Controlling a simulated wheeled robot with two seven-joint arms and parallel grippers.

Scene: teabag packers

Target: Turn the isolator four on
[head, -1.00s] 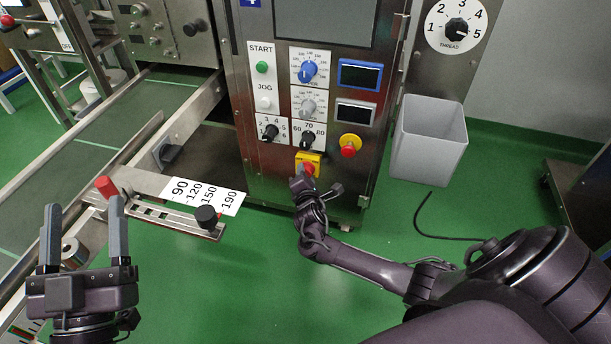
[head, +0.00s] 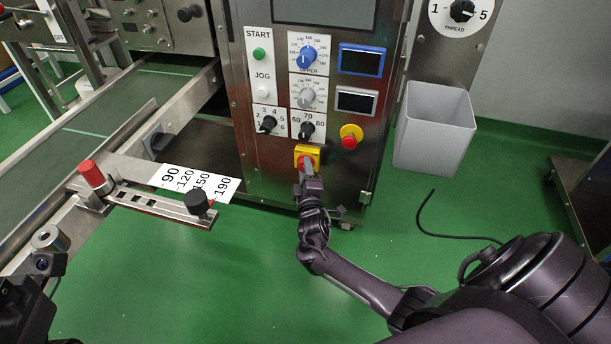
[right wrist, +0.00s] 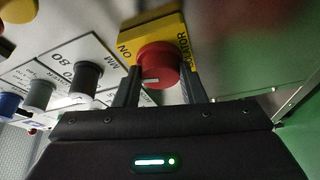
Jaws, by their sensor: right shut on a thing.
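The isolator is a yellow plate (head: 314,152) with a red knob (head: 304,161) low on the steel machine cabinet. In the right wrist view the red knob (right wrist: 158,62) sits on the yellow plate (right wrist: 150,28), which has the word ON at its left side. A short white mark on the knob lies toward its lower edge. My right gripper (head: 307,170) is shut on the red knob, with one finger on each side, as the right wrist view shows (right wrist: 159,80). Only a dark part of my left arm shows in the head view's lower left corner; its fingers are out of sight.
A yellow-based red button (head: 350,137) and black knobs (head: 307,130) are above the isolator. A grey bin (head: 435,130) stands right of the cabinet. A bracket with a red knob (head: 92,174) and a conveyor (head: 100,105) are at left. Green floor is open below.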

